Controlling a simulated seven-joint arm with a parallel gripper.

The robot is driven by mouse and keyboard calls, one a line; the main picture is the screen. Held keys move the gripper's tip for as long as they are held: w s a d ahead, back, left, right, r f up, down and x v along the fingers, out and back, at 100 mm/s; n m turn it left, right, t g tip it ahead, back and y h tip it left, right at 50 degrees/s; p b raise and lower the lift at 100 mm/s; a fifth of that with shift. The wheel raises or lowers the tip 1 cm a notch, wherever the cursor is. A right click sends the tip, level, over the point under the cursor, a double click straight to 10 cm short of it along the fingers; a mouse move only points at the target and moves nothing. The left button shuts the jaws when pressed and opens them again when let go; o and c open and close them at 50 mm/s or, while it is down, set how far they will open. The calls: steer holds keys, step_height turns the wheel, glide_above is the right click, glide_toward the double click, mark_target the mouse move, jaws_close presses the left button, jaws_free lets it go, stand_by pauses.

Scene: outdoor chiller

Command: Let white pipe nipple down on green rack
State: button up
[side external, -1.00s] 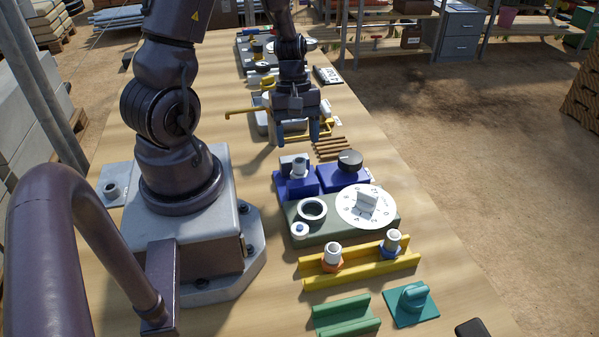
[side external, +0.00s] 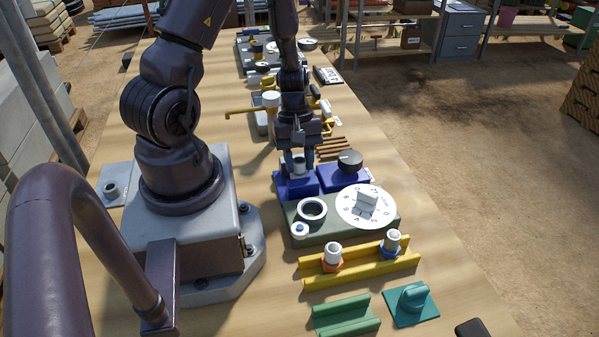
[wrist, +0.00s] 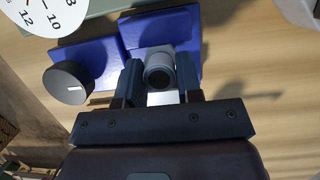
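The white pipe nipple (side external: 299,163), a short pale tube, stands upright at the left blue block. The wrist view shows its round open end (wrist: 159,77) between my fingers. My gripper (side external: 299,160) points down over this block, one finger on each side of the nipple. The nipple's lower part is hidden by the fingers and block. The green rack (side external: 345,315), a grooved rail, lies at the front of the table and looks empty.
A yellow rail (side external: 360,266) holds two white-topped fittings, one with an orange collar and one blue. A grey-green panel (side external: 320,232) with a ring and white dial (side external: 366,206) lies between block and rail. A teal knob plate (side external: 411,303) sits right of the green rack.

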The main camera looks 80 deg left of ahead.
mark_target(299, 159)
jaws_close()
steer(key=shift+r, duration=3.55)
steer(key=shift+c, duration=0.4)
jaws_free()
jaws_close()
